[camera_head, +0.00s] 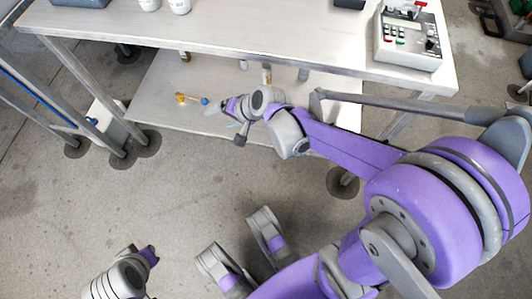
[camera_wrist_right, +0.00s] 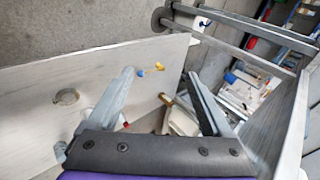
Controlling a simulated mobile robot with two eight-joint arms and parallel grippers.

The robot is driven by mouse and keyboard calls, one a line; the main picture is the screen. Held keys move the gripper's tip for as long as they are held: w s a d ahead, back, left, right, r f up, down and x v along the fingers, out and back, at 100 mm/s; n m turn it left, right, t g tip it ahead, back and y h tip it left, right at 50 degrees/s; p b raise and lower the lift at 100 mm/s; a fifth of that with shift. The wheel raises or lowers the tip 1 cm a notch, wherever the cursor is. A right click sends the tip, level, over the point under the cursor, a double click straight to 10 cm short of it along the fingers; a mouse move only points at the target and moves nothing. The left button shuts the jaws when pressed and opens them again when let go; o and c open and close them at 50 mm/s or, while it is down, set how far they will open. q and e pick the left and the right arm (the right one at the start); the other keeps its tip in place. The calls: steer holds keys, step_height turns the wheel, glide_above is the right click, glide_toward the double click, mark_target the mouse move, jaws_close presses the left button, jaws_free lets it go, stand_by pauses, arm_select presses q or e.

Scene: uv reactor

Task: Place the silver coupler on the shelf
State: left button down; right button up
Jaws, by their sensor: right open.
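My right gripper (camera_head: 226,113) reaches over the lower shelf (camera_head: 160,115) under the workbench. In the right wrist view its two fingers (camera_wrist_right: 160,76) stand apart with nothing held between them. A small brass-coloured part with a blue end (camera_head: 183,98) lies on the lower shelf, left of the gripper. A silver-grey cylinder (camera_head: 303,73) shows under the bench edge at the back of that shelf. A round metallic thing (camera_wrist_right: 67,96) shows on the pale surface in the right wrist view. I cannot tell which is the silver coupler. A part of my left arm shows at bottom left; its jaws are unclear.
The metal bench top (camera_head: 220,35) overhangs the lower shelf. A control box (camera_head: 408,38) and white containers (camera_head: 180,5) stand on it. A brown-tipped piece (camera_head: 267,70) is under the front edge. A metal frame (camera_head: 45,95) stands at left. The floor in front is open.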

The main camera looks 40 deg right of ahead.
steer(key=s+n+g+h, duration=0.3)
steer(key=s+n, duration=0.7)
steer(key=s, duration=0.9)
steer(key=shift+s+d+h, duration=0.35)
steer(key=shift+d+h, duration=0.1)
steer(key=shift+h, duration=0.05)
arm_select(q)
steer(key=shift+r, duration=0.1)
step_height(320, 180, up, 26)
steer(key=t+p, duration=0.1)
steer(key=p, duration=2.2)
steer(key=shift+w+r, duration=0.2)
steer(key=shift+w, duration=0.1)
arm_select(e)
step_height(320, 180, up, 26)
steer(key=shift+w+r+t, duration=0.15)
steer(key=shift+w+t, duration=0.15)
steer(key=shift+t, duration=0.1)
